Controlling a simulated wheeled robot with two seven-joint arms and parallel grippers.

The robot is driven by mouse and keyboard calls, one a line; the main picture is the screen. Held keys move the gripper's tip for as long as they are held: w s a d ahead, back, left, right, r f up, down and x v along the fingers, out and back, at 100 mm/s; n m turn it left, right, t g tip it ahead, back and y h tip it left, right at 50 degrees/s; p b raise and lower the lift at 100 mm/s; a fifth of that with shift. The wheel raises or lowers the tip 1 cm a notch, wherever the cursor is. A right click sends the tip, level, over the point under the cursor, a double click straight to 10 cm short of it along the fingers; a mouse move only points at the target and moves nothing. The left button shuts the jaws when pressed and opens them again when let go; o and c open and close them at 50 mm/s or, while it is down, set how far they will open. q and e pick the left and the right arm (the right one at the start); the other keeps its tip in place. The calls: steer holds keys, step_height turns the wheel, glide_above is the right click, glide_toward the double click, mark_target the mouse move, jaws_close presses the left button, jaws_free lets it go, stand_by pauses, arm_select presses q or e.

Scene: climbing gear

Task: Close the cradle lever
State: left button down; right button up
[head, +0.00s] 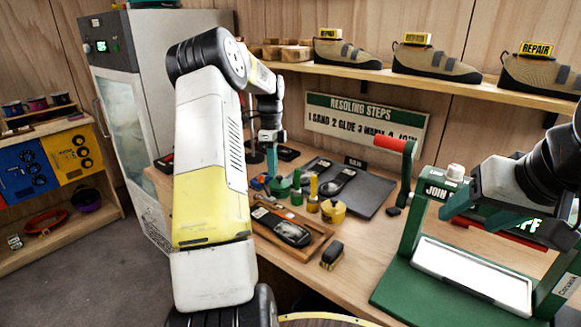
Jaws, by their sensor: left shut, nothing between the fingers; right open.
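The cradle lever shows as a red handle (390,143) on a dark green arm (406,178) that stands up at the left side of the green press (397,275) marked JOIN. The handle points left, away from the press. My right gripper (468,216) is open and empty over the press, to the right of the lever and apart from it; it hides part of the press and its display. My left gripper (271,138) is shut and empty above the back of the bench, left of the lever and well apart from it.
A wooden tray (262,236) with a dark shoe sole, small bottles, a yellow pot (333,211), a brush (332,254) and a dark mat (371,192) lie on the bench left of the press. A shelf (420,80) with several shoes runs above. A cabinet (120,110) stands at the left.

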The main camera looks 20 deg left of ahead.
arm_select(q)
steer(key=shift+r, duration=0.35)
step_height(320, 180, up, 8)
steer(key=w, duration=0.1)
steer(key=shift+a+f, duration=0.15)
steer(key=shift+a, duration=0.1)
stand_by(0.4)
